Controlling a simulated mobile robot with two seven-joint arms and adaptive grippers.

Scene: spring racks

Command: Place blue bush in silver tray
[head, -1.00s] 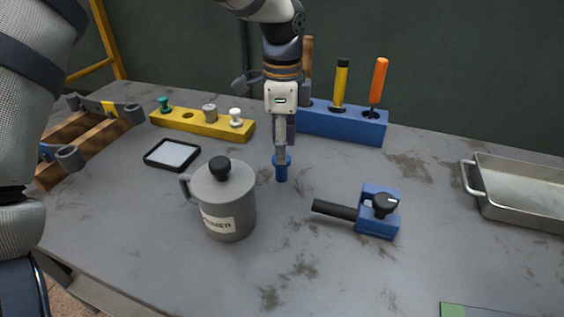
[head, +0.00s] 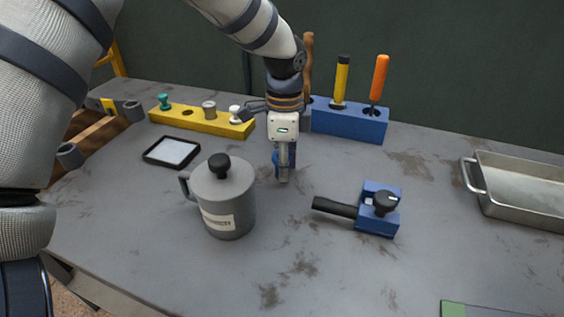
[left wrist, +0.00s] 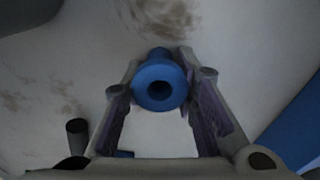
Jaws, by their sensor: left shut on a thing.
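The blue bush (head: 277,158) is on the grey table near the middle, partly hidden by my left gripper (head: 284,176). In the left wrist view the bush (left wrist: 160,84) shows its round flange and central hole between the two fingers. My left gripper (left wrist: 162,100) points down and is shut on the bush. I cannot tell whether the bush still touches the table. The silver tray (head: 516,208) stands at the right edge of the head view, and the part of it that shows is empty. My right gripper is not in view.
A grey lidded mug (head: 228,205) stands left of the gripper. A blue clamp block with a black handle (head: 379,210) lies between bush and tray. Behind are a yellow rack with several bushes (head: 217,124) and a blue tool holder (head: 350,122). A black-framed pad (head: 171,152) lies left.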

